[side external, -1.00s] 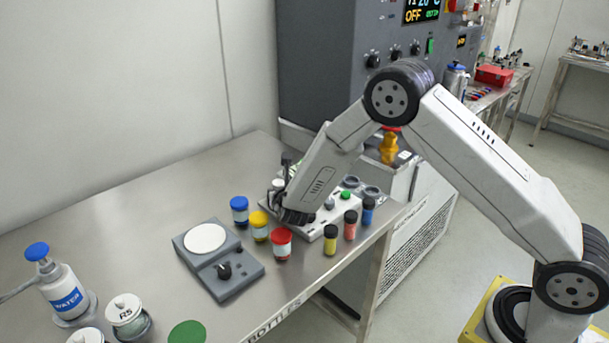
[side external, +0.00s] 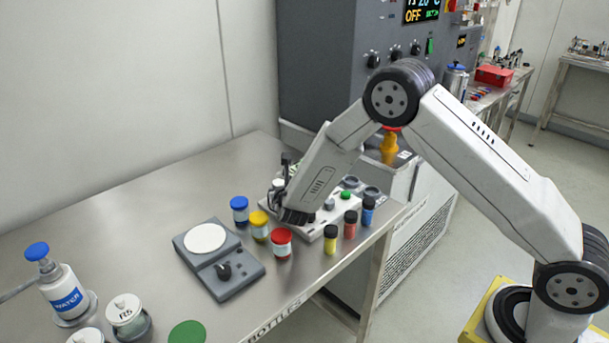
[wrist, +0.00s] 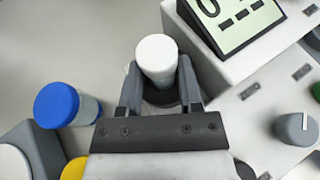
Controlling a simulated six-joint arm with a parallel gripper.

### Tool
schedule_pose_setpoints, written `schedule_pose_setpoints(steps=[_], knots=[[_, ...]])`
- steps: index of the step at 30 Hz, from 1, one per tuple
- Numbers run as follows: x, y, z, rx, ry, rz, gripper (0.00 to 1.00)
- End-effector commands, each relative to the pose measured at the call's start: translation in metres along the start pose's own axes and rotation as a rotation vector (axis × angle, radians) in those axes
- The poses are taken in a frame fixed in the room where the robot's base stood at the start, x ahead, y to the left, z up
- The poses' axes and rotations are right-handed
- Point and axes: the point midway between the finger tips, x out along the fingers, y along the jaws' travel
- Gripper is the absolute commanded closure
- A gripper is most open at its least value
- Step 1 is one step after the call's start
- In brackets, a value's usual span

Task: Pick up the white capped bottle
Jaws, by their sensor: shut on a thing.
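The white capped bottle (wrist: 157,58) stands upright between the two dark fingers of my gripper (wrist: 159,84) in the wrist view. The fingers are shut on it, one on each side, and its white cap faces the camera. In the side external view, my gripper (side external: 287,198) is low at the left end of the light instrument box, and only the bottle's white cap (side external: 278,184) shows. The rest of the bottle is hidden there by the gripper. I cannot tell whether its base touches the table.
A blue-capped jar (side external: 239,211), a yellow-capped jar (side external: 259,227) and a red-capped jar (side external: 281,243) stand close by. The instrument box (side external: 338,208) is right beside my gripper. A grey stirrer plate (side external: 216,262) sits in front. The table behind and left is clear.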

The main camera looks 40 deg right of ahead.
Motion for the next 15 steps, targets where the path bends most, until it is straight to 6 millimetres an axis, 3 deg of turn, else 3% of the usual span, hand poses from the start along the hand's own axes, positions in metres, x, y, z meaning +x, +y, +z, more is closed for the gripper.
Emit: schedule_pose_setpoints(steps=[8,15], knots=[[-0.004,0.0,0.01,0.001,-0.001,-0.001,1.0],[-0.016,-0.001,0.032,0.001,-0.002,0.0,1.0]])
